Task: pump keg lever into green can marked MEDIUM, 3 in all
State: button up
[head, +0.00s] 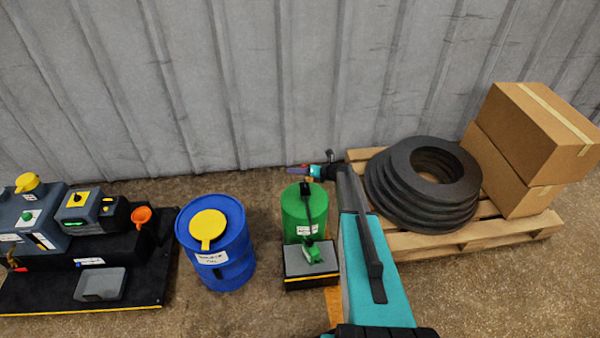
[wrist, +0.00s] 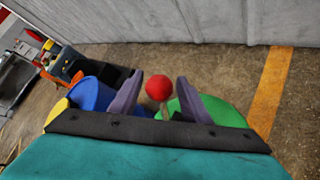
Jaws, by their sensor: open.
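The green keg (head: 293,207) stands on the floor at the centre of the head view, with a white label too small to read and a dark hose down its front. Its green top shows at the right in the wrist view (wrist: 225,110). A small green can (head: 314,254) sits on a low grey-topped box before the keg; I cannot read its marking. My gripper (head: 298,170) is above the keg. In the wrist view its purple fingers (wrist: 157,92) are open, with a red ball knob (wrist: 158,88) between them; I cannot tell whether they touch it.
A blue drum (head: 232,268) with a yellow lid stands left of the keg. A black platform (head: 130,292) with machines and an orange funnel (head: 141,215) is farther left. A pallet (head: 490,236) with black rings and cartons is at right. A corrugated wall (head: 270,80) closes the back.

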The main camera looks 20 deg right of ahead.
jog(key=v, duration=1.3)
jog(key=shift+s+d+r+b, duration=0.15)
jog(key=shift+s+b, duration=0.2)
jog(key=shift+b, duration=0.05)
